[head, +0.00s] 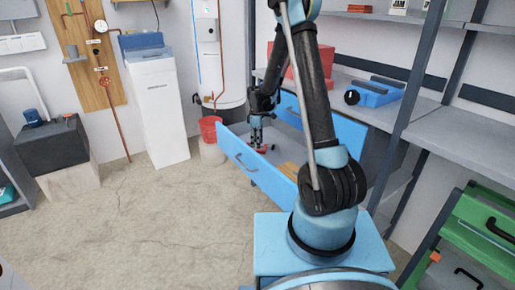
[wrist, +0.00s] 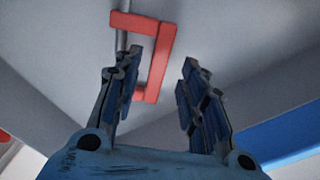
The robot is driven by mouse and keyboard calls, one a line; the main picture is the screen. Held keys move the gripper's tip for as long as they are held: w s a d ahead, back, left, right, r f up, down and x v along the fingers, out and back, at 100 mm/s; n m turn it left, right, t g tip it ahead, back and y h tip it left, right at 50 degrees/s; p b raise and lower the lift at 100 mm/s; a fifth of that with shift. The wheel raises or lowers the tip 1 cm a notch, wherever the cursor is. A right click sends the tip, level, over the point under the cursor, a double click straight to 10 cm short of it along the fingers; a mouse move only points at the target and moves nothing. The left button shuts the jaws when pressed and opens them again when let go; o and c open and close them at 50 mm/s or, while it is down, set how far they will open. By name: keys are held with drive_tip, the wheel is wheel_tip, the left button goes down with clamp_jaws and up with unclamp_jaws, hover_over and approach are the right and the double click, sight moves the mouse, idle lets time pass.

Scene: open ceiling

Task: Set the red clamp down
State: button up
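The red clamp (wrist: 158,66) is a C-shaped red frame with a grey rod, seen in the wrist view against the grey drawer bottom. My gripper (wrist: 163,62) is open, its two fingers apart. The left finger covers part of the clamp, and one red bar shows between the fingers. I cannot tell whether a finger touches it. In the head view my gripper (head: 257,145) reaches down into the open blue drawer (head: 236,150), and a small red part of the clamp (head: 262,150) shows by the fingertips.
The drawer's walls stand close around my gripper. A wooden-coloured item (head: 288,170) lies in the drawer's near part. A red bucket (head: 210,130) stands left of the drawer. A blue tool case (head: 374,93) sits on the grey shelf at right. The concrete floor at left is clear.

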wheel_tip(320, 180, up, 7)
drive_tip(key=s+d+r+m+t, duration=0.1)
drive_tip(key=s+d+r+m, duration=0.3)
drive_tip(key=s+d+r, duration=0.45)
drive_tip(key=s+d+r+m, duration=0.4)
drive_tip(key=s+r, duration=0.1)
drive_tip(key=s, duration=0.6)
drive_tip(key=s+d+f+m, duration=0.1)
drive_tip(key=s+d+m, duration=0.1)
drive_tip(key=s, duration=0.5)
drive_tip(key=s+d+f+m, duration=0.2)
drive_tip(key=s+m, duration=0.1)
drive_tip(key=s, duration=0.3)
drive_tip(key=s+d+f+m+t, duration=0.1)
drive_tip(key=s+d+f+m, duration=0.1)
drive_tip(key=s, duration=0.5)
drive_tip(key=shift+s+d+f+m, duration=0.25)
drive_tip(key=shift+s+d+m, duration=0.05)
drive_tip(key=shift+s, duration=0.05)
drive_tip(key=shift+w+f, duration=0.2)
drive_tip(key=shift+w, duration=0.15)
